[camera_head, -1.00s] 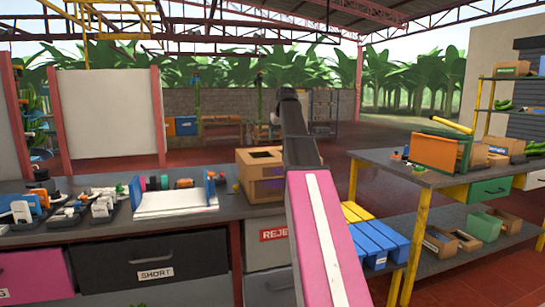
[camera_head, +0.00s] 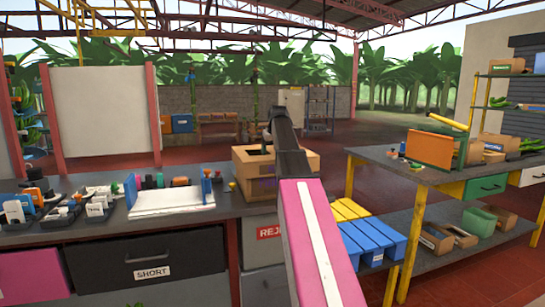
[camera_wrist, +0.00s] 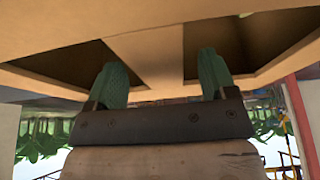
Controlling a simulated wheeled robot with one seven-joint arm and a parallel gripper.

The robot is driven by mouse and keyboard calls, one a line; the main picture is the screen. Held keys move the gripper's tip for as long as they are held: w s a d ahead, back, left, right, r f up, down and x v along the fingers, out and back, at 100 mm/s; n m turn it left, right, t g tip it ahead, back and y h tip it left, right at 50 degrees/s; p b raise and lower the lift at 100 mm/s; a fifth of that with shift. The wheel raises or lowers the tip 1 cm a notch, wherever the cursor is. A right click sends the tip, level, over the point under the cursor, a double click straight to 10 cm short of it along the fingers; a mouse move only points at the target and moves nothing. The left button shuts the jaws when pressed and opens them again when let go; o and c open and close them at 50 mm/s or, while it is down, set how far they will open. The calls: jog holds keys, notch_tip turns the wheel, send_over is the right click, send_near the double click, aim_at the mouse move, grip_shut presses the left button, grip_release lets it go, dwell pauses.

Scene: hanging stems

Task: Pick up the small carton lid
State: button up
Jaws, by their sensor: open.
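A tan cardboard carton (camera_head: 300,164) stands at the right end of the grey bench, partly hidden behind my arm. Its top has a dark opening. The wrist view shows the carton's cardboard top (camera_wrist: 155,55) close up, with two dark openings split by a strip. I cannot tell whether this top is a separate lid. My gripper (camera_wrist: 162,72) has two green fingers, spread apart and empty, one at each side of the strip near the openings. I cannot tell whether they touch the cardboard. In the head view the fingers are mostly hidden by my arm.
An open tray with blue sides and white sheets (camera_head: 170,200) lies left of the carton, beside small devices. Blue and yellow slatted crates (camera_head: 372,240) stand below right. Another grey table (camera_head: 440,178) with an orange panel (camera_head: 429,150) stands at right.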

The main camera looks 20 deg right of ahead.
jog(key=shift+x, duration=0.8)
jog(key=c, duration=1.2)
jog(key=shift+r, duration=0.15)
